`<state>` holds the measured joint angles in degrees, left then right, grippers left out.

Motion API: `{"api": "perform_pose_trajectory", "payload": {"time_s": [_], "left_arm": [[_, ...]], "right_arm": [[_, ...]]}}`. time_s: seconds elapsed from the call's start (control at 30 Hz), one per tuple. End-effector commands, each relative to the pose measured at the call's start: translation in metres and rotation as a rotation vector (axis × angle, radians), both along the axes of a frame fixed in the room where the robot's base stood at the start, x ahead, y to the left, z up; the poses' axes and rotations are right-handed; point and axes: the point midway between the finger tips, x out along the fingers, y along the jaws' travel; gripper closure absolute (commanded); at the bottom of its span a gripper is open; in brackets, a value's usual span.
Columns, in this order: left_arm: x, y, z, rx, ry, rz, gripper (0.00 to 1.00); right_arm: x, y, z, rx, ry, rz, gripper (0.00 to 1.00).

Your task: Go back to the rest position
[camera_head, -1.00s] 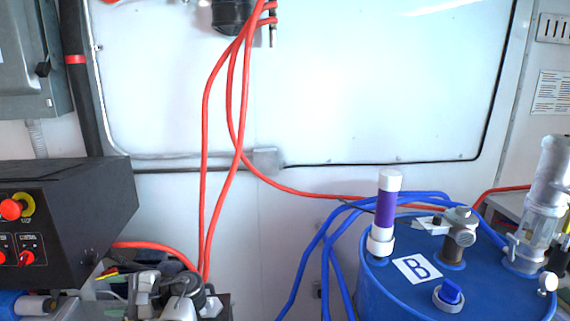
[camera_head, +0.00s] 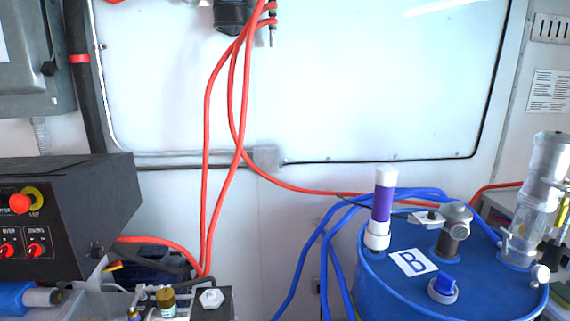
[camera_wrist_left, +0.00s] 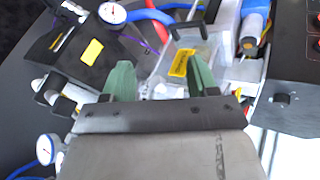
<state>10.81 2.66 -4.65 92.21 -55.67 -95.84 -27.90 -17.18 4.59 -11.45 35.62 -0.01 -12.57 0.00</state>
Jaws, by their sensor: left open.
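My left gripper (camera_wrist_left: 160,78) shows in the left wrist view, with its two green fingers spread apart. Nothing is held between them. Beyond the fingers are a clear box-like part with a yellow label (camera_wrist_left: 182,63) and a black handle (camera_wrist_left: 187,30). I cannot tell how far the fingertips are from them. In the head view I do not see my left gripper. My right gripper is not in view.
A black control box (camera_head: 70,205) with red knobs stands at left. A blue drum marked B (camera_head: 375,285), with a purple tube (camera_head: 382,203) and fittings on top, stands at right. Red hoses (camera_head: 206,170) hang between them.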

Motion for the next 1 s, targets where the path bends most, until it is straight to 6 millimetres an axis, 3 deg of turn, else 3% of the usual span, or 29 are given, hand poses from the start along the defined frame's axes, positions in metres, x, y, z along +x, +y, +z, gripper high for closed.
{"api": "perform_pose_trajectory", "payload": {"time_s": [0.13,0.2,0.4,0.87,1.0], "left_arm": [[-0.066,-0.03,-0.036,-0.288,-0.121,-0.024,0.41],[-0.092,-0.047,-0.042,-0.417,-0.169,-0.025,0.41],[-0.145,-0.086,-0.04,-0.687,-0.241,-0.015,0.41],[-0.222,-0.146,-0.004,-1.077,-0.288,0.038,0.41],[-0.212,-0.146,-0.03,-1.07,-0.278,0.042,0.41]], "right_arm": [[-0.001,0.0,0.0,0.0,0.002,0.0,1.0],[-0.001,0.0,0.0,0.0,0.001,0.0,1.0],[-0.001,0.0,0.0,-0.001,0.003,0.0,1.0],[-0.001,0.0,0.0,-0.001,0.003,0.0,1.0],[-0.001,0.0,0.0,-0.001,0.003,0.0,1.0]]}}
